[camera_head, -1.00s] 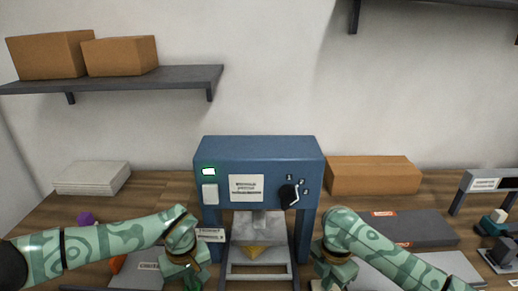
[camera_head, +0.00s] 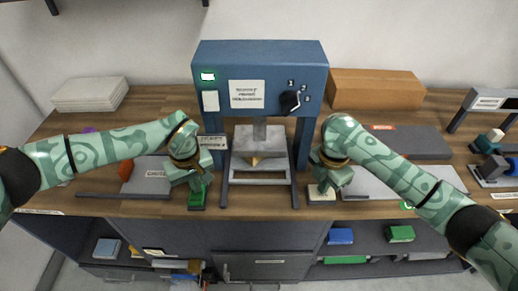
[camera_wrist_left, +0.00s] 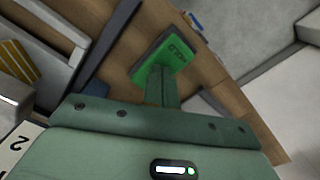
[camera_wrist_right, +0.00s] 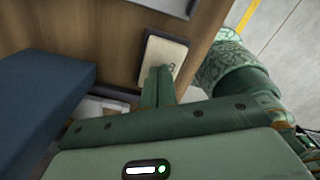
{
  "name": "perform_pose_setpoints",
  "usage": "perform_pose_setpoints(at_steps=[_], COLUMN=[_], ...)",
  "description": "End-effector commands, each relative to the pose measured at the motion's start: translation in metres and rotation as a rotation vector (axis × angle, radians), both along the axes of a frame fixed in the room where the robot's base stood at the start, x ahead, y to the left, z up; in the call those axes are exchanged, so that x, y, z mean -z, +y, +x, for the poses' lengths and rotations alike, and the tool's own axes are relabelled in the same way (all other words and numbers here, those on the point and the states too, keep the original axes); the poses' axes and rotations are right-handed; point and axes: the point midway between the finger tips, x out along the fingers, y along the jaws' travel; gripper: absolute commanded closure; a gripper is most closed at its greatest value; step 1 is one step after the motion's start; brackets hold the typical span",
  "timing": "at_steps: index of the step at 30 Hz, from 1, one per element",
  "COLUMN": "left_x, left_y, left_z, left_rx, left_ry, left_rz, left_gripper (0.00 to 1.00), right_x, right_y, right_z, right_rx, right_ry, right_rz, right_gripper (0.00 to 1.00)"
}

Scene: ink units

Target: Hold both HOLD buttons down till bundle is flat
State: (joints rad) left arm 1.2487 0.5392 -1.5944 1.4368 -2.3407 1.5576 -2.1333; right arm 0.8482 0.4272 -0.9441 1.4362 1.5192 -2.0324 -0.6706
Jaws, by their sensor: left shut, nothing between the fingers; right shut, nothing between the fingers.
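The blue press (camera_head: 262,62) stands at the middle of the bench. Its grey press head (camera_head: 260,140) is down close over a yellowish bundle (camera_head: 254,161), of which only a small part shows. My left gripper (camera_head: 201,187) is shut and empty, its tips over the green HOLD button (camera_head: 196,201); the button also shows in the left wrist view (camera_wrist_left: 166,62). My right gripper (camera_head: 327,188) is shut and empty, its tips over the cream button (camera_head: 321,197), also in the right wrist view (camera_wrist_right: 164,54). Whether either button is pressed down, I cannot tell.
A cardboard box (camera_head: 375,90) stands behind at right, a white stack (camera_head: 90,94) at left. A dark flat box (camera_head: 405,142) lies right. Shelves with small boxes are below the bench edge.

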Motion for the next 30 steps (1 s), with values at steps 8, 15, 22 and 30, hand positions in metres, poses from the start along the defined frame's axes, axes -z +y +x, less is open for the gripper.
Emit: perform_pose_setpoints(at_steps=[8, 15, 22, 30], left_x=[0.001, 0.001, -0.013, -0.039], left_y=[0.0, 0.0, 0.0, 0.0], left_z=[-0.001, -0.001, 0.0, 0.0], left_rx=[0.0, 0.0, 0.001, 0.001], left_ry=[0.003, 0.003, -0.001, -0.002], left_rz=[0.001, 0.001, 0.0, 0.001], left_gripper=[1.0, 1.0, 1.0, 1.0], right_x=[0.001, 0.001, 0.001, 0.001], right_y=[0.0, 0.0, 0.0, 0.0], right_z=[-0.001, -0.001, -0.001, -0.001], right_rx=[0.0, 0.0, 0.0, 0.0], right_ry=[0.003, 0.003, 0.003, 0.002], right_rz=[-0.001, -0.001, -0.001, -0.001], right_gripper=[1.0, 1.0, 1.0, 1.0])
